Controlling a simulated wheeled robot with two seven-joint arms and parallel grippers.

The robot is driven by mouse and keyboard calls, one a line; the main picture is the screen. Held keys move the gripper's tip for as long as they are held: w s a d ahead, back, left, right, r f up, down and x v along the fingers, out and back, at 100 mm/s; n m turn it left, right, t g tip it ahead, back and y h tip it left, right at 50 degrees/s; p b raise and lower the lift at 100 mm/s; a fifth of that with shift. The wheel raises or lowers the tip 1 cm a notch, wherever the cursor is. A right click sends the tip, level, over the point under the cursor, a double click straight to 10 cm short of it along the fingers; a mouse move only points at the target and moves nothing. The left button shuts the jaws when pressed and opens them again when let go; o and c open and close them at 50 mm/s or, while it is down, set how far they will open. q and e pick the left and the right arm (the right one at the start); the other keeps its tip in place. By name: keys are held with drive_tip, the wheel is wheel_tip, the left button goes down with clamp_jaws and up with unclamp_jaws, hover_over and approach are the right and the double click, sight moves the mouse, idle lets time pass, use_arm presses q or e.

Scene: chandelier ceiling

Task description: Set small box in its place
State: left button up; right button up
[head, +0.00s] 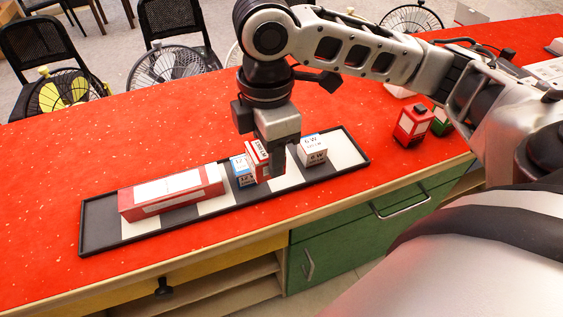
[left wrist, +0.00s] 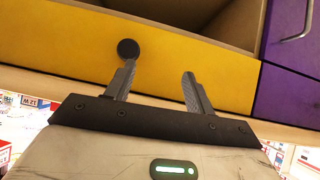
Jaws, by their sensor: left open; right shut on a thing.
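My right gripper (head: 277,160) points down over the black tray (head: 100,245) and is shut on a small red and white box (head: 258,158). The held box is at or just above the tray, between a small blue and white box (head: 241,172) on its left and a white box marked 6 W (head: 313,152) on its right. I cannot tell whether it touches the tray or the blue box. A long red and white box (head: 172,190) lies in the tray's left part. My left gripper (left wrist: 158,78) shows in the left wrist view, open and empty, facing a yellow drawer front.
The tray has white and dark stripes and lies on a red counter (head: 60,160). A red box (head: 412,125) and a green box (head: 440,122) stand right of the tray. The yellow drawer (left wrist: 220,80) has a black knob (left wrist: 128,48). Chairs and fans stand behind the counter.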

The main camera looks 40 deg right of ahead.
drive_tip(key=s+n+b, duration=0.1)
drive_tip(key=s+n, duration=0.4)
drive_tip(key=n, duration=1.2)
drive_tip(key=w+d+f, duration=0.2)
drive_tip(key=w, duration=0.2)
drive_tip(key=w+d+f, duration=0.2)
drive_tip(key=w+f, duration=0.1)
drive_tip(key=w+d+f+b, duration=0.1)
drive_tip(key=w+d+f, duration=0.1)
drive_tip(key=w+f, duration=0.1)
drive_tip(key=shift+w+d, duration=0.25)
drive_tip(key=shift+w, duration=0.55)
drive_tip(key=shift+w+d+f, duration=0.25)
drive_tip(key=shift+w+f, duration=0.2)
drive_tip(key=shift+f, duration=0.3)
use_arm(q)
drive_tip(key=shift+w+d+f, duration=0.2)
drive_tip(key=shift+d+f, duration=0.05)
drive_tip(key=shift+f, duration=0.05)
use_arm(e)
drive_tip(key=shift+f, duration=1.3)
drive_tip(key=o, duration=0.7)
drive_tip(key=shift+f, duration=0.15)
